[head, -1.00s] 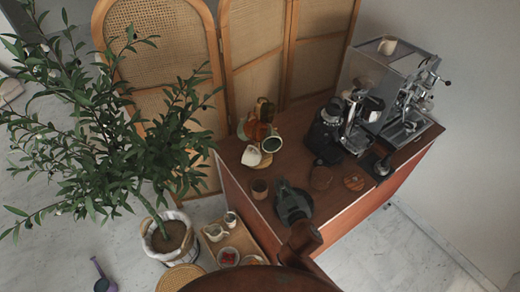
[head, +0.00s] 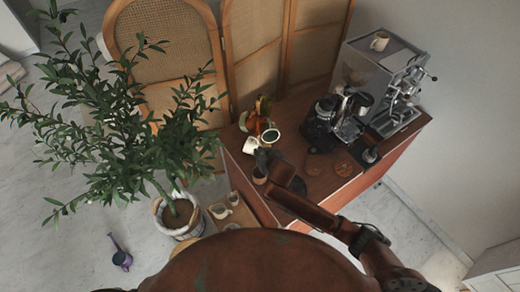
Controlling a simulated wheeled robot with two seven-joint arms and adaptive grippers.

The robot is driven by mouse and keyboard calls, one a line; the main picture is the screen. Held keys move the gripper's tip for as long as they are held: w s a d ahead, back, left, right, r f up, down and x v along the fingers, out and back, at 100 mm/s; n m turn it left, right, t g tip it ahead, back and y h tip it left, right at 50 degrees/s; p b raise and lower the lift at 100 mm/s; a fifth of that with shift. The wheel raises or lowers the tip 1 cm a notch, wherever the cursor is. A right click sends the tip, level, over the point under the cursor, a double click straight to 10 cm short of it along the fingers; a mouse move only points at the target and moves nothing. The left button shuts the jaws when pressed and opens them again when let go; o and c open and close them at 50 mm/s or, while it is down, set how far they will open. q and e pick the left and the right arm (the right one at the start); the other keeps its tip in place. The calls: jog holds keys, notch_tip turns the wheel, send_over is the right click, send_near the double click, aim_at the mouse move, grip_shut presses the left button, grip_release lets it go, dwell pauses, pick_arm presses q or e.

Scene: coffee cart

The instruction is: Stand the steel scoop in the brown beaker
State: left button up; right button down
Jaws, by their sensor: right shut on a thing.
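The brown beaker (head: 259,177) stands upright near the left edge of the wooden cart top (head: 297,165). My right gripper (head: 266,160) is at the beaker's upper right side, just above or beside its rim; I cannot tell whether they touch. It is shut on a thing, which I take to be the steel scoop. The scoop itself is hidden by the dark fingers or too small to make out. My left gripper is out of view.
A white cup (head: 250,146), a dark round dish (head: 271,136) and an amber vessel (head: 263,108) stand close behind the gripper. A black grinder (head: 318,130) and an espresso machine (head: 385,90) are to the right. A potted tree (head: 181,213) is left of the cart.

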jog(key=shift+f+b, duration=3.05)
jog(key=shift+f, duration=0.15)
notch_tip(320, 180, down, 7)
jog(key=b, duration=0.3)
jog(key=shift+r, duration=0.15)
jog(key=c, duration=1.9)
grip_release()
jog(key=shift+c, duration=0.2)
jog(key=shift+o, duration=0.5)
jog(key=o, duration=0.9)
jog(key=shift+s+d, duration=0.1)
jog(key=shift+s, duration=0.1)
jog(key=shift+s+d+p, duration=0.15)
jog(key=shift+s+p, duration=0.15)
jog(key=shift+s, duration=0.15)
